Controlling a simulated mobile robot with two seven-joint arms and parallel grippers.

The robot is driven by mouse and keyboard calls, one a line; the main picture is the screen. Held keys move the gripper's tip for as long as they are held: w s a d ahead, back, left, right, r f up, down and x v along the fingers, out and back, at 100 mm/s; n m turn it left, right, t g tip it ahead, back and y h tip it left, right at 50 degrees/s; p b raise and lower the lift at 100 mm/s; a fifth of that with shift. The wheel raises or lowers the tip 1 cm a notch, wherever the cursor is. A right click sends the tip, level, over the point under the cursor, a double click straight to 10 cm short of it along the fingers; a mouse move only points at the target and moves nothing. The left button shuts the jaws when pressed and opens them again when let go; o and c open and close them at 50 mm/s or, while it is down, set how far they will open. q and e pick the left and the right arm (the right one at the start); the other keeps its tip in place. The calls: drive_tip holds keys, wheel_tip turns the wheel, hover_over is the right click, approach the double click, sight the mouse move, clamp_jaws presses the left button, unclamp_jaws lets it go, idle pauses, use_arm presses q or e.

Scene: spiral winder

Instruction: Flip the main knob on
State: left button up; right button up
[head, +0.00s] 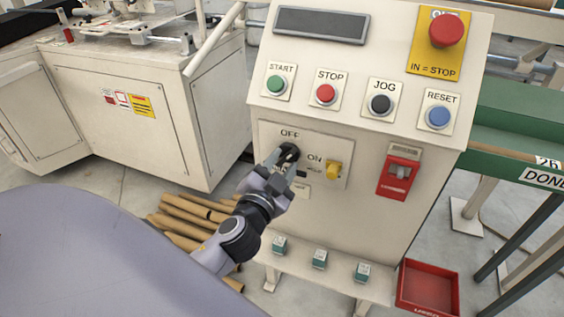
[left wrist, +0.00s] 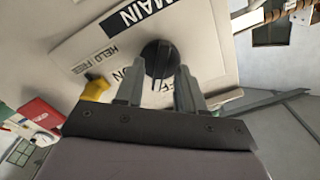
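The main knob (head: 290,150) is a black rotary knob on the cream panel of the machine, with OFF printed above it and ON to its right. In the left wrist view the knob (left wrist: 160,58) has a raised grip bar standing upright in the picture. My left gripper (head: 285,163) is at the knob and partly covers it in the head view. In the left wrist view the gripper's fingers (left wrist: 160,80) stand apart, one on each side of the knob; firm contact is not visible. The MAIN label (left wrist: 145,15) shows there too. My right gripper is not in view.
A yellow selector (head: 333,170) sits just right of the knob. Above are the START (head: 275,84), STOP (head: 325,94), JOG (head: 380,103) and RESET (head: 438,116) buttons and a red emergency stop (head: 446,31).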

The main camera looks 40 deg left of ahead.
use_arm(q)
drive_tip(key=shift+w, duration=0.2)
clamp_jaws()
drive_tip(key=shift+m, duration=0.3)
drive_tip(key=m+p, duration=0.1)
drive_tip(key=m, duration=0.3)
drive_tip(key=shift+p, duration=0.3)
drive_tip(key=m+p, duration=0.1)
drive_tip(key=m, duration=0.4)
drive_tip(key=shift+m, duration=0.5)
drive_tip(key=shift+f, duration=0.1)
